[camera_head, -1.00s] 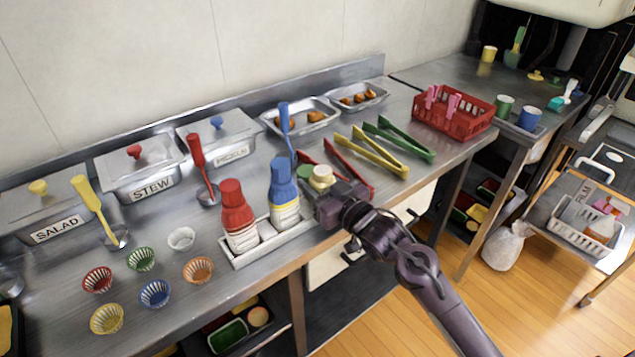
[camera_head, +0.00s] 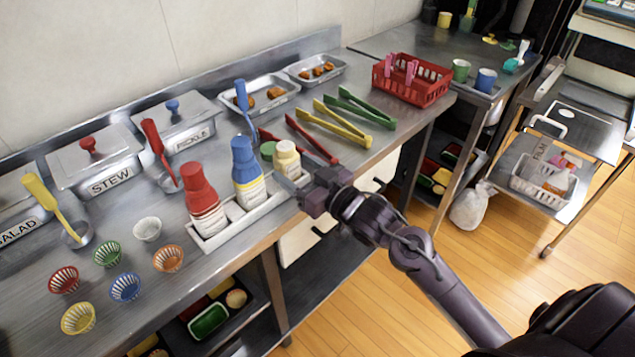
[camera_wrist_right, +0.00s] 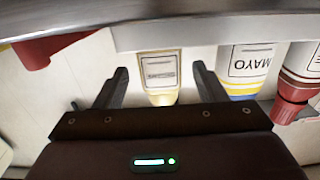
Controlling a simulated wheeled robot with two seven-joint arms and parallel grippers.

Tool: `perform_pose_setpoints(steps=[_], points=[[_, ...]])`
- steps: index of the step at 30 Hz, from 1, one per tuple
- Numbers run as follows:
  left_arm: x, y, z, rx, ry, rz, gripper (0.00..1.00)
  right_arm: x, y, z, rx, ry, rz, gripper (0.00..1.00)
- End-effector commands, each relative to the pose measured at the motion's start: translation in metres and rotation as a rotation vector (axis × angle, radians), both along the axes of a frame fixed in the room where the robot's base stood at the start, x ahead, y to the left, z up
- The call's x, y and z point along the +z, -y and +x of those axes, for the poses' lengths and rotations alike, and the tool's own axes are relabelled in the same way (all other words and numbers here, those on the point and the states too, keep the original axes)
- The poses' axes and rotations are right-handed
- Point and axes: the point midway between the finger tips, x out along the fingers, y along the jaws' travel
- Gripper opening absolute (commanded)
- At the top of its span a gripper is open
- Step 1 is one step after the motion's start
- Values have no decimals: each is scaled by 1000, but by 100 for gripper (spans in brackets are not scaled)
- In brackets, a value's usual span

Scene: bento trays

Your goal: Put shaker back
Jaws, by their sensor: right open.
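A small shaker (camera_head: 286,157) with a cream-yellow top stands upright near the right end of the white condiment tray (camera_head: 213,242). A green-topped shaker (camera_head: 268,150) is close behind it, mostly hidden. My right gripper (camera_head: 296,187) is open just in front of the cream-topped shaker. In the right wrist view the labelled shaker (camera_wrist_right: 159,72) shows between the spread fingers of my right gripper (camera_wrist_right: 159,82), with a visible gap on each side. Its lower part is partly hidden by the gripper and tray edge in the head view. My left gripper is not in view.
A blue-capped mayo bottle (camera_head: 247,175) and a red-capped bottle (camera_head: 205,203) stand in the tray to the left. Red tongs (camera_head: 311,138) lie behind the shakers. Small cups, such as the blue one (camera_head: 125,288), occupy the left counter. The counter's front edge is close to my right gripper.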

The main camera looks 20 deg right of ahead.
Motion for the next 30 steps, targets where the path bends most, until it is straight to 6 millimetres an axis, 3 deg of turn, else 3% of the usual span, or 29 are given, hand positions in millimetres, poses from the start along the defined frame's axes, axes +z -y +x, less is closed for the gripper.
perform_pose_setpoints(steps=[6, 12, 30], points=[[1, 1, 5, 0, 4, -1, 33, -1, 14, -40, 2, -2, -2, 64], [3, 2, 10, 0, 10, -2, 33, 0, 22, -59, 1, -1, 0, 64], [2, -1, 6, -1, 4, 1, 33, 1, 24, -64, 2, 0, 0, 64]])
